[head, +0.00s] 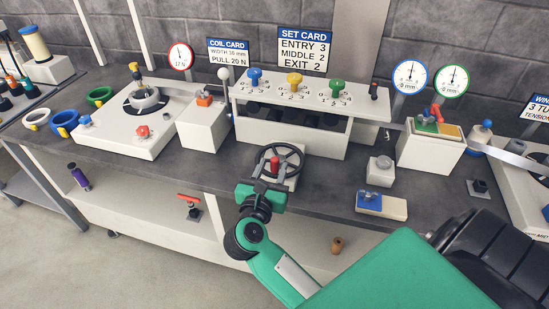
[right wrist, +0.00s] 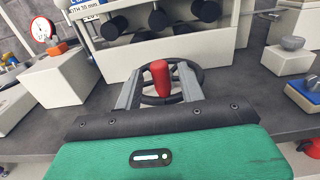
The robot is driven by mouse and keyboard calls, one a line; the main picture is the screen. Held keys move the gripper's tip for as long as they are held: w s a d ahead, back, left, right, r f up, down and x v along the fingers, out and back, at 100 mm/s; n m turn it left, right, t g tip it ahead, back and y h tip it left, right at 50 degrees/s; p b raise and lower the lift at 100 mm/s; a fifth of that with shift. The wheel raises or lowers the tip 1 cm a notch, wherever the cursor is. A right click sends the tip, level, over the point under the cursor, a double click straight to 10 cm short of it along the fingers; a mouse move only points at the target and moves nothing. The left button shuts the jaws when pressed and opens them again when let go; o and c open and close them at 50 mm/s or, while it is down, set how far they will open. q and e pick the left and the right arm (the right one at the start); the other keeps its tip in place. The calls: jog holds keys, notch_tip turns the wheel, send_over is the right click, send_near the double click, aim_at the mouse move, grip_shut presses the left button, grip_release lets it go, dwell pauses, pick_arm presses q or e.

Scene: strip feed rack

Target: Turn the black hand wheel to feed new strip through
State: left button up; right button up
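The black hand wheel (head: 298,157) with a red handle (head: 275,164) is mounted on a light block in front of the white roller rack (head: 300,133). My right gripper (head: 272,180) is at the wheel's near side. In the right wrist view its two fingers (right wrist: 160,92) stand on either side of the upright red handle (right wrist: 160,75), with a visible gap at each side. The wheel rim (right wrist: 190,72) shows behind the fingers, partly hidden by them. A metal strip (head: 512,157) shows at the right. My left gripper is not in view.
The rack carries blue, yellow and green knobs (head: 295,80) below a set card (head: 303,50). A grey-topped block (head: 380,170) and a blue-topped block (head: 382,205) stand right of the wheel.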

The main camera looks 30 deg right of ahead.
aim_at(280, 155)
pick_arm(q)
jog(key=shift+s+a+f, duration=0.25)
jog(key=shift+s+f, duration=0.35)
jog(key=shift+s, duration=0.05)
pick_arm(e)
jog(key=shift+x, duration=1.45)
jog(key=shift+c, duration=0.4)
grip_shut()
pick_arm(q)
jog(key=shift+p, duration=0.3)
pick_arm(e)
jog(key=shift+s, duration=0.1)
